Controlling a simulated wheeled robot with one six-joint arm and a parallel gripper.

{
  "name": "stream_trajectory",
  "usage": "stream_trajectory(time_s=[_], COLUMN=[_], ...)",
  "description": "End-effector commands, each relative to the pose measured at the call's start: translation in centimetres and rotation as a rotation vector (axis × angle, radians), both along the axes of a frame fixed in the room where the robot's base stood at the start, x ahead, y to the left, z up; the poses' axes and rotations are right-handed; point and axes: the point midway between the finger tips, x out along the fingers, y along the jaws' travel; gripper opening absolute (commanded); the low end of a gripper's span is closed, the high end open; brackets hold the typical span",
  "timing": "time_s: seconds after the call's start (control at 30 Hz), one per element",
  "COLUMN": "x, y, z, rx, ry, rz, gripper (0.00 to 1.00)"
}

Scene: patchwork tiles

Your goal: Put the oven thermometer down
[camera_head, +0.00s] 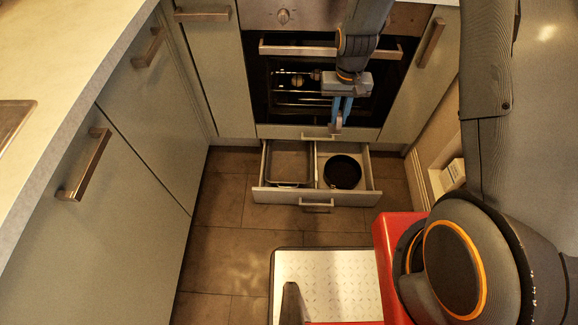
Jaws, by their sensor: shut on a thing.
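My gripper (340,120) points down in front of the oven, above the open drawer (257,196). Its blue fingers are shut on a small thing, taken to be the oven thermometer. The fingers hide most of it, and its dial and shape cannot be made out. The gripper is apart from the drawer and the things in it.
The open drawer has two compartments: a rectangular baking tray (289,163) at left and a round dark pan (342,172) at right. The oven (285,100) is behind. A pale counter (60,60) runs along the left. Brown floor tiles (225,255) lie clear in front.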

Motion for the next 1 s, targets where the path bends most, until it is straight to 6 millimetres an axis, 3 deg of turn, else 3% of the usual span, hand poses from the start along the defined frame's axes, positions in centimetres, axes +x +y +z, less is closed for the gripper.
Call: stream_trajectory(time_s=[0.03, 1.0], x=[0.7, 8.1], y=[0.5, 8.3], z=[-2.1, -25.5], rx=[0.0, 0.0], ry=[0.0, -0.001], rz=[0.002, -0.013], gripper=[0.0, 0.0])
